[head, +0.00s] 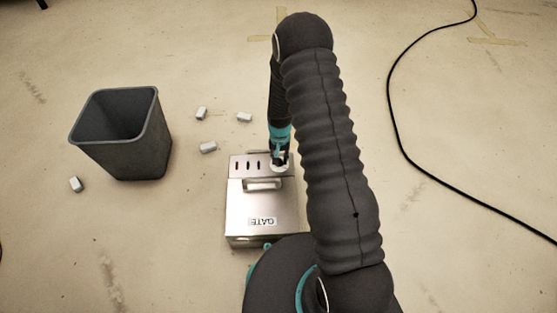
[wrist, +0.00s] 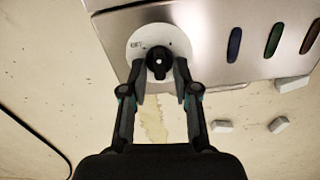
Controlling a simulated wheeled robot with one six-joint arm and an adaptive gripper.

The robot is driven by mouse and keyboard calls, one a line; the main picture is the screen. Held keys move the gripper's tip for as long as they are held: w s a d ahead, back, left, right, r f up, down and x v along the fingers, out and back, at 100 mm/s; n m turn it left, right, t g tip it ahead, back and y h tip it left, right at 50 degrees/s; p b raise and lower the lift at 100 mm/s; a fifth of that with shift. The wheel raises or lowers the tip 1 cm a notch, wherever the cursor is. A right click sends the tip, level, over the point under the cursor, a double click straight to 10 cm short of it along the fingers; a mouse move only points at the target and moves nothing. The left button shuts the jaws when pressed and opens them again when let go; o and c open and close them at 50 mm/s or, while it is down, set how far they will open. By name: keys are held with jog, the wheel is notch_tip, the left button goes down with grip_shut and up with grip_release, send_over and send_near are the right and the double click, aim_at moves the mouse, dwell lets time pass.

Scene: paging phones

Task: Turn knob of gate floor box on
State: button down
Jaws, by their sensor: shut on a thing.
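The gate floor box (head: 262,211) is a silver metal box with a "GATE" label, standing on the floor in the head view. Its top also shows in the wrist view (wrist: 200,48). The knob (wrist: 158,62) is black, on a round white dial (wrist: 140,45) near the box's edge. My gripper (wrist: 159,66) is shut on the knob, with one finger on each side. In the head view my gripper (head: 279,160) reaches down to the dial at the box's far right corner. The dial's markings are too small to read fully.
A dark grey bin (head: 140,150) stands left of the box. A black cable (head: 405,150) curves across the floor at right. The box has dark slots and a handle (head: 262,184).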

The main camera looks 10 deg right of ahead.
jog(key=m+b, duration=0.1)
jog(key=m, duration=0.3)
jog(key=shift+d+f, duration=0.1)
jog(key=shift+s+d+m+b, duration=0.15)
jog(key=shift+m+b, duration=0.5)
jog(key=shift+m, duration=0.95)
jog(key=c, duration=0.9)
grip_release()
notch_tip(320, 180, up, 12)
jog(key=shift+r, duration=0.1)
